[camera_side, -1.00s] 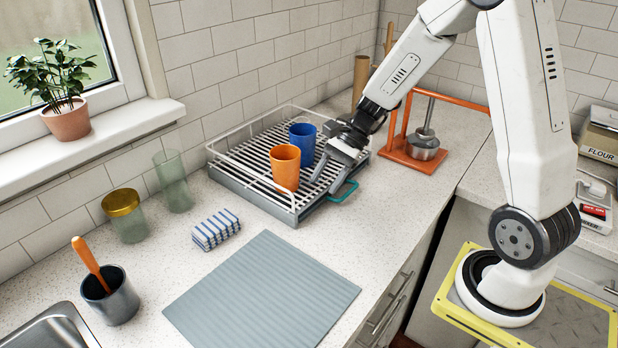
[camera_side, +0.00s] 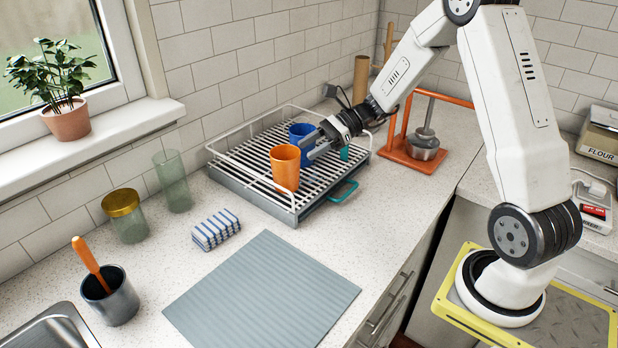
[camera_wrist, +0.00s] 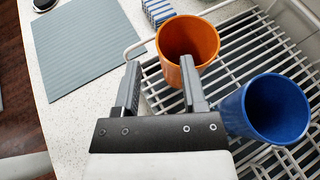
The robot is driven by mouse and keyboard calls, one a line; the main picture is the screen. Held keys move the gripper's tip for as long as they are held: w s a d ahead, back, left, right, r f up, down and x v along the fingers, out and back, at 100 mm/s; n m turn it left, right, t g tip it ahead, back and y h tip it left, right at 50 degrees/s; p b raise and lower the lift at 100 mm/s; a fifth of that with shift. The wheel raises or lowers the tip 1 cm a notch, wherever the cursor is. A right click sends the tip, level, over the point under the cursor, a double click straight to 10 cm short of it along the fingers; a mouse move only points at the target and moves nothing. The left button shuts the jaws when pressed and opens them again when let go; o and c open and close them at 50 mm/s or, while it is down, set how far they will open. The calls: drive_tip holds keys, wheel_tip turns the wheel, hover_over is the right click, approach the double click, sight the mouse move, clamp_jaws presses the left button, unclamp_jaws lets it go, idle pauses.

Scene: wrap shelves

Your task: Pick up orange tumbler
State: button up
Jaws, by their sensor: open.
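The orange tumbler (camera_side: 285,168) stands upright on the slatted dish rack, mouth up. It also shows in the wrist view (camera_wrist: 187,43), just beyond my fingertips. My gripper (camera_side: 310,148) is open and empty, close beside the tumbler on its right in the side view. In the wrist view the two fingers (camera_wrist: 160,72) point at the tumbler, and the right finger overlaps the front of its wall. I cannot tell whether they touch.
A blue tumbler (camera_side: 301,135) stands on the rack right behind my gripper; it is close to my right finger in the wrist view (camera_wrist: 275,108). The rack (camera_side: 240,187) has a raised wire rim. A grey mat (camera_side: 262,290) lies bare in front.

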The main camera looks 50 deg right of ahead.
sight(282, 165)
drive_tip(key=shift+w+a+f, duration=0.1)
drive_tip(key=shift+a+f, duration=0.05)
drive_tip(key=shift+a, duration=0.05)
drive_tip(key=shift+x, duration=2.5)
clamp_jaws()
drive_tip(key=shift+f, duration=0.1)
